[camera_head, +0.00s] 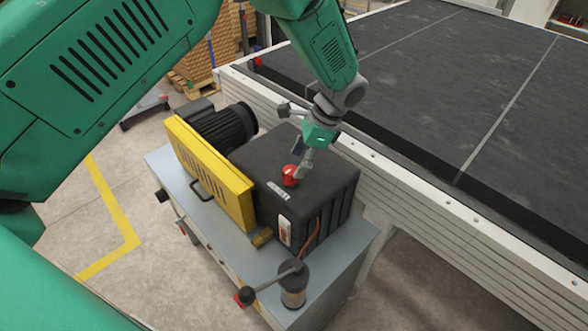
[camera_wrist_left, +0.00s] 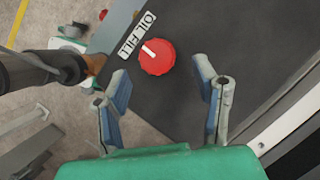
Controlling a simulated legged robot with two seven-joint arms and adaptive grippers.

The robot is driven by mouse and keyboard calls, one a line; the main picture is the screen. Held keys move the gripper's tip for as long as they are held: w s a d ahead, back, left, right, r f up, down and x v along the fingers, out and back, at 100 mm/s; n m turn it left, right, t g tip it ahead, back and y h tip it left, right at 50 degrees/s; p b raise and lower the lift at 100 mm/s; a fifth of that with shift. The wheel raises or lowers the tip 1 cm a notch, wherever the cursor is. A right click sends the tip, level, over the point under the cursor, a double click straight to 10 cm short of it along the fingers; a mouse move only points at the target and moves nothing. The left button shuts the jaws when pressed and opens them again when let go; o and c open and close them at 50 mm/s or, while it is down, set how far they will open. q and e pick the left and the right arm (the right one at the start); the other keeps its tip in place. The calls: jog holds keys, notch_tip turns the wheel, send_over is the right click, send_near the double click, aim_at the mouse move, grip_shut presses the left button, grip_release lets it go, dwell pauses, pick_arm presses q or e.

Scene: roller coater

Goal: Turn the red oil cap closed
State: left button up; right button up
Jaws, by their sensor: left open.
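The red oil cap (camera_head: 290,175) sits on top of the black machine block (camera_head: 262,160), beside a small label. In the left wrist view the round red cap (camera_wrist_left: 157,57) has a white mark on it, next to the label "OIL FILL" (camera_wrist_left: 137,36). My left gripper (camera_head: 302,162) is over the block, close to the cap. In the left wrist view its two fingers (camera_wrist_left: 163,85) are spread apart with nothing between them, and the cap lies just ahead of the fingertips. Whether a finger touches the cap cannot be told. My right gripper is not in view.
A yellow guard (camera_head: 208,172) and a dark motor (camera_head: 222,127) stand left of the block on a grey cart (camera_head: 268,258). A cylinder with a lever (camera_head: 293,285) stands at the cart's front. A long dark conveyor (camera_head: 440,80) runs along the right.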

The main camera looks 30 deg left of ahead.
pick_arm(q)
jog(key=v, duration=0.7)
jog(key=shift+r, duration=0.25)
